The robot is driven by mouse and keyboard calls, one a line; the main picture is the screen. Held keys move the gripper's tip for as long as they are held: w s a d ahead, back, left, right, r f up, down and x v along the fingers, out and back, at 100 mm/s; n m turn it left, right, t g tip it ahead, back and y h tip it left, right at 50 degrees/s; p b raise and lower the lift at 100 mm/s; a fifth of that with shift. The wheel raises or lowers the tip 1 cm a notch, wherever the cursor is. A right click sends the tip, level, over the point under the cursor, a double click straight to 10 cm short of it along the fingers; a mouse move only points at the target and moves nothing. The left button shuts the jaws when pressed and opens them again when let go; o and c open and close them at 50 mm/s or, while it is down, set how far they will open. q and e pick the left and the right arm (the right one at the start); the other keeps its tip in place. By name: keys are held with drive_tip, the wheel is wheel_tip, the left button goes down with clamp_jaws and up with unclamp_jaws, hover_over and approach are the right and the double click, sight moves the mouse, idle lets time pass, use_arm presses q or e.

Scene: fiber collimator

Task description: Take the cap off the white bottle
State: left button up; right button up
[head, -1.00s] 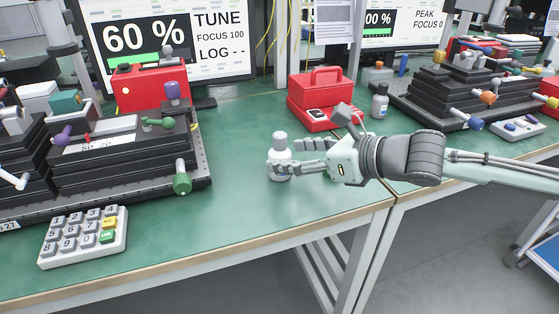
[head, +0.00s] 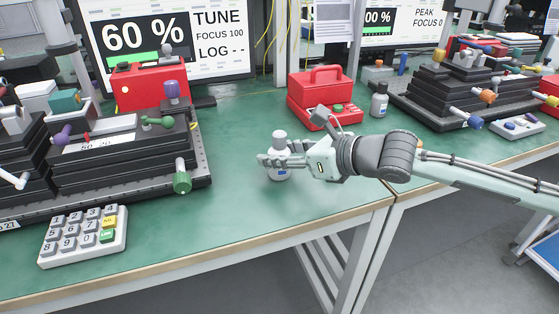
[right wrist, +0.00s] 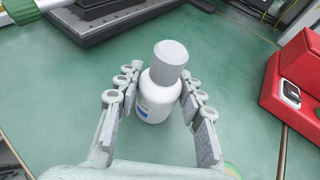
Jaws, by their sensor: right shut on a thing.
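The white bottle (head: 280,174) stands upright on the green table, with its grey-white cap (head: 279,137) on top. In the right wrist view the bottle (right wrist: 157,98) has a blue mark on its label, and its cap (right wrist: 171,53) is in place. My right gripper (head: 277,160) reaches it from the right, with its fingers around the bottle's body below the cap. In the right wrist view the fingers of my right gripper (right wrist: 158,102) lie on both sides of the bottle. My left gripper is not in view.
A red case (head: 319,99) stands behind on the table. A second small bottle (head: 379,101) stands to its right. A keypad (head: 83,236) and a black stepped stage (head: 120,165) are at the left. The table in front of the bottle is clear.

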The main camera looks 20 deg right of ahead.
sight(276, 134)
drive_tip(key=shift+c, duration=0.2)
drive_tip(key=shift+r, duration=0.45)
drive_tip(key=r, duration=0.2)
drive_tip(key=r+p, duration=0.1)
drive_tip(key=r, duration=0.1)
drive_tip(key=shift+s+a, duration=0.1)
drive_tip(key=shift+a, duration=0.25)
use_arm(q)
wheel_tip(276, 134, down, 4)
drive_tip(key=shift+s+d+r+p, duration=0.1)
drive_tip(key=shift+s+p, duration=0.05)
drive_tip(key=shift+p, duration=0.2)
use_arm(e)
drive_tip(key=s+a+r, duration=0.2)
drive_tip(key=a+r, duration=0.4)
drive_tip(key=a, duration=0.4)
drive_tip(key=shift+s+a, duration=0.3)
drive_tip(key=shift+s, duration=0.1)
drive_tip(key=o, duration=0.6)
clamp_jaws()
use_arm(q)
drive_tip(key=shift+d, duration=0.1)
use_arm(e)
drive_tip(key=shift+s+d, duration=0.1)
